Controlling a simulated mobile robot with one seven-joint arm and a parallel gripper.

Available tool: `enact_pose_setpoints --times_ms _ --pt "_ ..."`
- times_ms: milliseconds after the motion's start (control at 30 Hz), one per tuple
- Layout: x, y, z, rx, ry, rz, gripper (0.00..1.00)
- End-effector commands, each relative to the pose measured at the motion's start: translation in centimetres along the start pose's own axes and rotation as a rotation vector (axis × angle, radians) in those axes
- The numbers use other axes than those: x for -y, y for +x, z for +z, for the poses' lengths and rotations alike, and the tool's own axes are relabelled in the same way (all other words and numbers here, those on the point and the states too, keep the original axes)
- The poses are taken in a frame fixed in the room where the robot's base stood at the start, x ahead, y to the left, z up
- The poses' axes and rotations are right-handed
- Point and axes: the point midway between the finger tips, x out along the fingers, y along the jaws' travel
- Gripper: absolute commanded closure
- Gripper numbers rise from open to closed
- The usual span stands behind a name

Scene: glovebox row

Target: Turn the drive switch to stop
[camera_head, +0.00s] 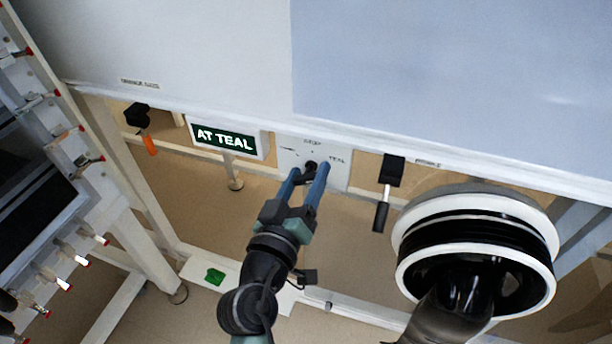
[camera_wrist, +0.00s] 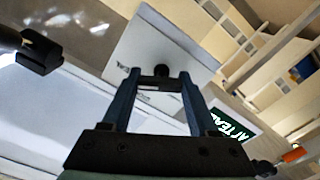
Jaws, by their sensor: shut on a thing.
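The drive switch (camera_head: 311,165) is a small black knob on a white plate (camera_head: 337,177) under the glovebox edge, with "STOP" printed above and "TEAL" at the right. My gripper (camera_head: 306,172) reaches up to the plate, its two blue fingers shut on the knob. In the wrist view the black knob (camera_wrist: 161,72) shows at the fingertips, in front of the white plate (camera_wrist: 150,42). The fingers partly hide the knob, and I cannot tell exactly which mark it points to. A green sign (camera_head: 224,138) left of the plate reads "AT TEAL".
A black lever with an orange tip (camera_head: 149,143) hangs at the left and a black lever (camera_head: 381,215) hangs right of the plate. A large black-and-white glove port (camera_head: 476,240) stands at the right. A rack with red-tipped valves (camera_head: 80,160) is at the far left.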

Motion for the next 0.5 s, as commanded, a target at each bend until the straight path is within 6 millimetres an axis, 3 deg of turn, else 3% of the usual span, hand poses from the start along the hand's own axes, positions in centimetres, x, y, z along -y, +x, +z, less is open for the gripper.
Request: enact_pose_setpoints --times_ms 500 --pt "-0.05 -0.02 -0.15 0.0 -0.216 0.0 0.96"
